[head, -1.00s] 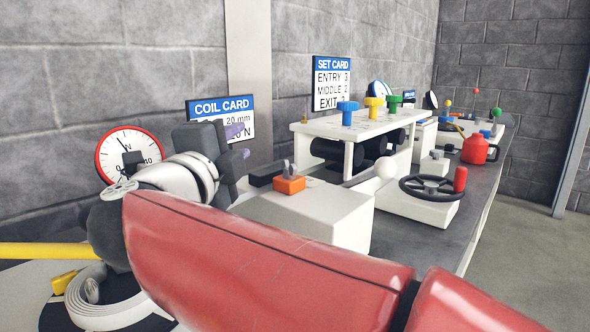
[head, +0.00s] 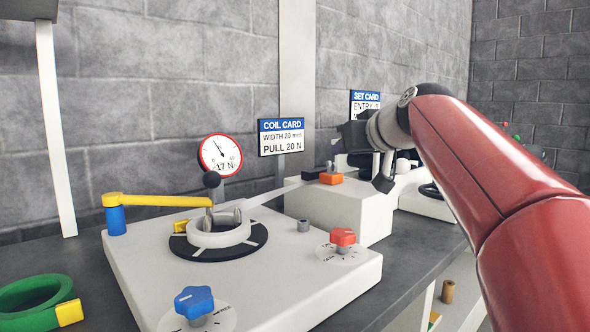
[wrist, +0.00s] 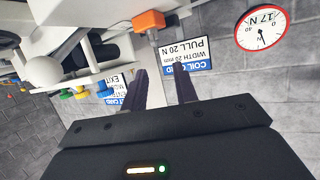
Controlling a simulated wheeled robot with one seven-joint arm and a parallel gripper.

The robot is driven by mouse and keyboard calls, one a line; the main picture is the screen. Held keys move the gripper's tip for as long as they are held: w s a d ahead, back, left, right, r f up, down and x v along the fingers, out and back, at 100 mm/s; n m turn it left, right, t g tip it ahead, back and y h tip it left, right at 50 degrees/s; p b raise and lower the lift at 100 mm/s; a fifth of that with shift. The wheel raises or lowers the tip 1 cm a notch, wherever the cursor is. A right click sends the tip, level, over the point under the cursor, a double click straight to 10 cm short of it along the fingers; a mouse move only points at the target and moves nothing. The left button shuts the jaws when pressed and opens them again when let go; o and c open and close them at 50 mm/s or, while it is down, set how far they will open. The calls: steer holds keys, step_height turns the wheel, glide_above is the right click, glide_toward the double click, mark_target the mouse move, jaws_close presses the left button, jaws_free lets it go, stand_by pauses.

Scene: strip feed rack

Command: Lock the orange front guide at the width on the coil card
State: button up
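The orange front guide (head: 331,178) sits on top of the white block (head: 335,212), beside a dark block, with a small grey upright piece at it. In the wrist view the orange guide (wrist: 148,20) shows at the top, beyond my fingers. The coil card (head: 282,136) reads width 20 mm, pull 20 N; it shows upside down in the wrist view (wrist: 187,56). My gripper (wrist: 160,70) is open and empty, its two dark fingers apart. In the head view its body is right of the guide, and its fingers cannot be made out.
A pale strip coil (head: 218,231) lies on a black disc, its strip running toward the white block. A yellow arm (head: 160,200) reaches over it. The dial (head: 221,155) reads about 17 N. Red (head: 342,237) and blue (head: 194,301) knobs stand on the white base. A green ring (head: 35,303) lies left.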

mark_target(334, 162)
steer(key=shift+s+d+f, duration=0.3)
steer(key=shift+d+f, duration=0.05)
steer(key=shift+d, duration=0.05)
steer(key=shift+w+f+g, duration=0.15)
steer(key=shift+w+g, duration=0.05)
steer(key=shift+g, duration=0.1)
steer(key=x, duration=0.7)
steer(key=shift+w+a+p, duration=0.1)
steer(key=shift+p, duration=0.2)
steer(key=shift+c, duration=0.3)
jaws_close()
